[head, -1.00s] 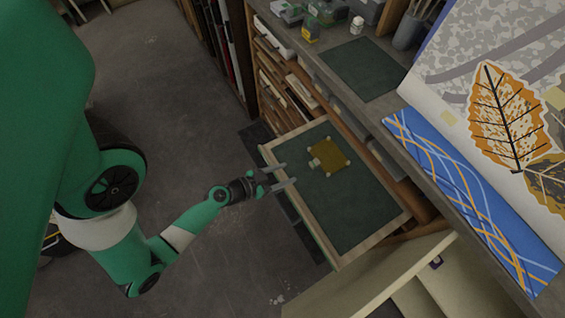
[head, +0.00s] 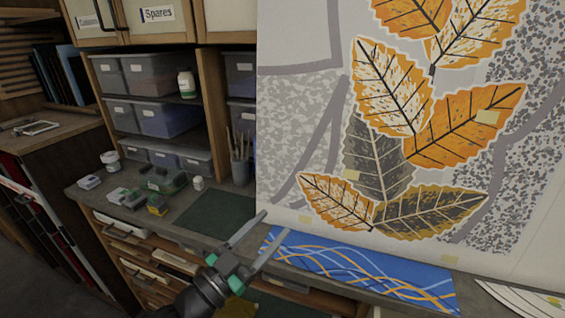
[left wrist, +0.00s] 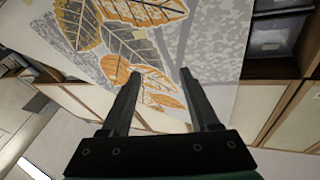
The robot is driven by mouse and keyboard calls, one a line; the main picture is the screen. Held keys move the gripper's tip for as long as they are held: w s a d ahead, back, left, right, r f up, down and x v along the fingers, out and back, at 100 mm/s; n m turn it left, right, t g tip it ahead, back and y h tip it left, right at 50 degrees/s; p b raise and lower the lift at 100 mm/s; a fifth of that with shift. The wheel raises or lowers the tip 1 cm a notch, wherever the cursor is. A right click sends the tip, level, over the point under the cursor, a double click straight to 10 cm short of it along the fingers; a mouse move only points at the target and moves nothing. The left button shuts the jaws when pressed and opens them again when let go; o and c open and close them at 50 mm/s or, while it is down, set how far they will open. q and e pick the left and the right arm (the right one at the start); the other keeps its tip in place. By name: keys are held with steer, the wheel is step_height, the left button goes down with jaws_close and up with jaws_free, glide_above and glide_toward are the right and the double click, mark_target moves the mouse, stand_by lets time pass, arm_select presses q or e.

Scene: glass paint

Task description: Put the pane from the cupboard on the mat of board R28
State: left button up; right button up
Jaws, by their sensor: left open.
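My left gripper (head: 265,224) is raised in front of the workbench, open, with nothing between its fingers. In the left wrist view its two fingers (left wrist: 161,76) stand apart against the leaf-pattern panel. Cupboard doors (head: 148,20), one labelled "Spares", are shut at the top left; no pane shows there. A dark green mat (head: 212,213) lies bare on the bench top. Below, a yellowish piece (head: 236,308) shows partly behind my gripper beside another dark green surface (head: 275,305). I cannot read the label R28 anywhere.
The tall panel with orange leaves (head: 440,120) stands at the back of the bench. A blue strip with wavy lines (head: 350,268) lies before it. Small jars and boxes (head: 160,182), a brush pot (head: 240,172) and storage bins (head: 150,75) stand to the left.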

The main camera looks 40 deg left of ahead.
arm_select(q)
steer(key=s+d+r+t, duration=0.2)
steer(key=d+r, duration=0.2)
steer(key=r, duration=0.6)
steer(key=s+d+r+n+t+h, duration=0.1)
steer(key=s+d+r+t, duration=0.1)
steer(key=r, duration=0.8)
steer(key=s+d+r+t+h, duration=0.1)
steer(key=s+d+r, duration=0.3)
steer(key=r, duration=0.6)
steer(key=shift+d+r+n+t, duration=0.15)
steer(key=shift+d+n+t, duration=0.15)
steer(key=shift+d+t, duration=0.55)
